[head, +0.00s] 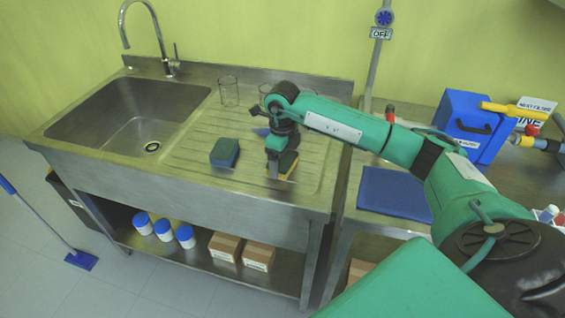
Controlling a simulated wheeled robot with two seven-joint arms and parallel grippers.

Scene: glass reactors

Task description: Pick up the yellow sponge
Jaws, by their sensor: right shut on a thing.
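The yellow sponge (291,173) with a dark green top is on the ribbed drainboard, right of the sink. My right gripper (282,168) reaches down over it and is shut on it; its fingers hide part of the sponge. I cannot tell whether the sponge is lifted off the drainboard. A blue sponge (225,153) with a dark green top lies to the left of the gripper, apart from it. My left gripper is not in view.
Glass beakers (229,91) stand at the back of the drainboard. The steel sink (128,112) is on the left. A blue mat (393,193) and blue case (466,127) are on the right counter. Bottles (164,229) and boxes (226,246) sit on the lower shelf.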

